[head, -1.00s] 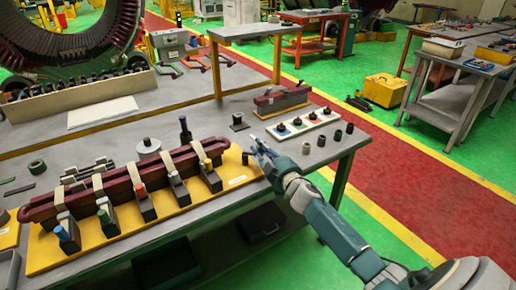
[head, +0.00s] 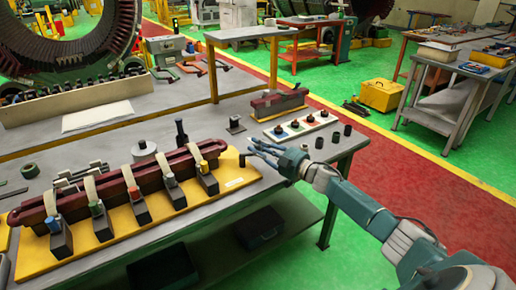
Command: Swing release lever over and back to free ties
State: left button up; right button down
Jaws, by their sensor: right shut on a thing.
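A dark red coil bar (head: 115,188) lies along a yellow board (head: 232,176) on the grey bench. Pale ties (head: 130,180) cross over it at several places, each beside a dark block (head: 138,207) with a coloured top. A small dark upright piece, seemingly the release lever (head: 242,160), stands at the board's right end. My right gripper (head: 257,148) is just beside and above it, coming in from the right. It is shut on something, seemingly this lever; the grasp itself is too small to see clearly. My left gripper is out of view.
A white tray with several coloured knobs (head: 301,126) lies right behind my right gripper, with dark cylinders (head: 335,137) beside it. Another dark red bar (head: 278,101) is farther back. A black post (head: 181,134) stands behind the coil.

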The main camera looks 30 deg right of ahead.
jog(key=shift+r, duration=0.2)
jog(key=c, duration=1.6)
grip_release()
jog(key=shift+c, duration=0.2)
jog(key=shift+f, duration=0.1)
jog(key=shift+s+d+f, duration=0.1)
jog(key=shift+s+f, duration=0.05)
jog(key=shift+s, duration=0.2)
jog(key=v, duration=1.1)
jog(key=shift+s, duration=0.1)
